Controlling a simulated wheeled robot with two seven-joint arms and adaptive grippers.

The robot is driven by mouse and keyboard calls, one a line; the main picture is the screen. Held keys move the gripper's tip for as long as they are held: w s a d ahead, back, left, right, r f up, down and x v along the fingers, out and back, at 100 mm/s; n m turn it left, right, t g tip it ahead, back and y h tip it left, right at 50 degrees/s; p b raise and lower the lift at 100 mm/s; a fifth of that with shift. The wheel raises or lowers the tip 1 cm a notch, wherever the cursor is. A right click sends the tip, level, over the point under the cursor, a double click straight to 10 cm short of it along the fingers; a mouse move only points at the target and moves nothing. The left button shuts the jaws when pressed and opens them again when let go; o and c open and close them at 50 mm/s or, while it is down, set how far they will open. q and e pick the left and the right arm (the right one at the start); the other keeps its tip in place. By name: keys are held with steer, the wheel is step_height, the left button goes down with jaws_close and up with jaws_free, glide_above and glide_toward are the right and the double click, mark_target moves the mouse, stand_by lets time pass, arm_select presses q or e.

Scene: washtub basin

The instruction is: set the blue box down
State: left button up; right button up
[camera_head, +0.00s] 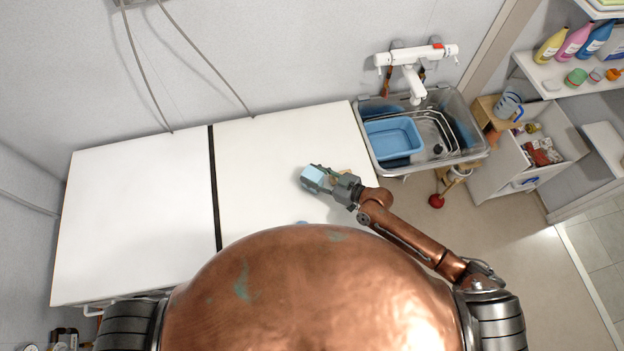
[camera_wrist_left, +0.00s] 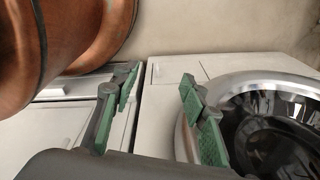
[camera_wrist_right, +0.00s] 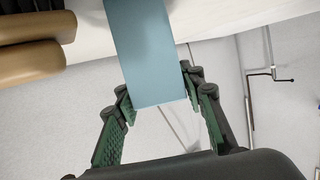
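The light blue box (camera_head: 313,174) is held over the right white worktop in the head view. My right gripper (camera_head: 328,181) is shut on it. In the right wrist view the box (camera_wrist_right: 145,50) sits between the green-padded fingers and runs out past the top edge. I cannot tell whether the box touches the worktop. My left gripper does not show in the head view. In the left wrist view my left gripper (camera_wrist_left: 160,95) is open and empty, low beside a round washer door (camera_wrist_left: 270,120).
Two white worktops (camera_head: 135,215) meet at a dark gap (camera_head: 214,190); the left one is bare. To the right is a sink (camera_head: 440,165) with a blue basin (camera_head: 392,138) and a wire rack. Two tan rounded objects (camera_wrist_right: 30,60) show in the right wrist view.

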steer(key=c, duration=0.8)
steer(key=shift+r, duration=0.1)
